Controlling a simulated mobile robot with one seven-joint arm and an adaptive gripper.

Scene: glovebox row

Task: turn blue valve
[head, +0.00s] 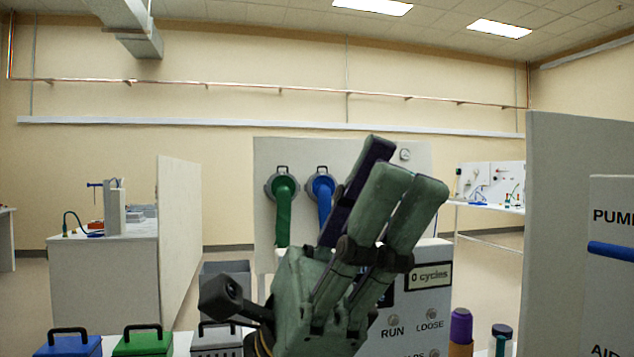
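On a white panel at the right edge, a blue bar (611,252) lies nearly level between lettering that starts "PUM" and "AI". It may be the blue valve's handle; its right end is cut off by the frame. My gripper (395,172) is raised in the middle of the view, well to the left of the bar and apart from it. Its fingers, one dark and two green, point up and to the right. They overlap from this angle, so their spread is unclear. Nothing shows held in it.
Behind my gripper, green (283,212) and blue (324,198) gloves hang from a white panel (265,160). Blue (68,345) and green (142,341) lidded boxes and a purple-capped bottle (460,328) are in front.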

